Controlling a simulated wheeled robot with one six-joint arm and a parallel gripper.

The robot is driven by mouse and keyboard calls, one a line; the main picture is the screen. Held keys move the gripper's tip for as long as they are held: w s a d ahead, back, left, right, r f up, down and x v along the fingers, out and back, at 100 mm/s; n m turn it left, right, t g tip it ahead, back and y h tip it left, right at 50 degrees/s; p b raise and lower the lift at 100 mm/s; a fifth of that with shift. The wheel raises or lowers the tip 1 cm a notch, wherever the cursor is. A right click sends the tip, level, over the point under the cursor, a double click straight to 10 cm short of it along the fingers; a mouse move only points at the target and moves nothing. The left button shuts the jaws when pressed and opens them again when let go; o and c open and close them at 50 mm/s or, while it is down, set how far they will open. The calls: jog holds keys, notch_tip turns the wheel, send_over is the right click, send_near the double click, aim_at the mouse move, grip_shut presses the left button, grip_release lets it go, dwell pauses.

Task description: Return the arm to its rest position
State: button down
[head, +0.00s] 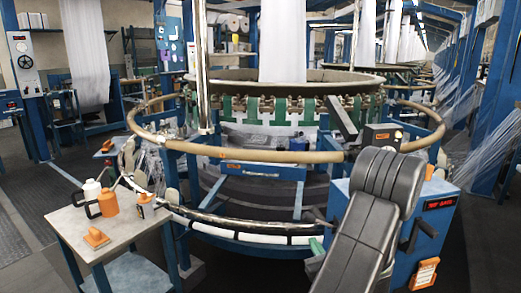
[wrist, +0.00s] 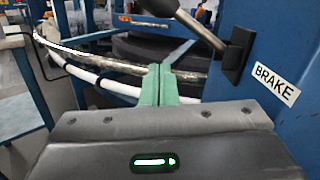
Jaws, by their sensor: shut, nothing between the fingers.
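My arm (head: 365,235) rises in the right foreground of the head view, bent at a dark grey joint in front of the loom's blue control box. My gripper (wrist: 165,70) shows in the wrist view with its two green fingers together and nothing between them. In the head view a small green part of the gripper (head: 317,245) shows left of the arm; the arm hides much of the rest. In the wrist view, the fingers overlap the loom's lower ring (wrist: 110,62) in the picture; I cannot tell whether they touch it.
A lever (wrist: 203,30) on a blue panel labelled BRAKE (wrist: 274,83) stands right of the fingers. The control box (head: 436,225) is beside my arm. The circular loom's tan ring (head: 250,155) spans the middle. A side table (head: 75,222) with bottles stands left. Floor at far left is clear.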

jog(key=r+v, duration=0.1)
jog(key=v, duration=0.8)
jog(key=f+x, duration=0.1)
jog(key=x, duration=0.9)
jog(key=w+d+f+n+g+y+p, duration=0.1)
jog(key=d+f+n, duration=0.3)
jog(key=n, duration=0.7)
jog(key=shift+f+n+p, duration=0.4)
jog(key=shift+f+p, duration=0.25)
jog(key=shift+p, duration=0.15)
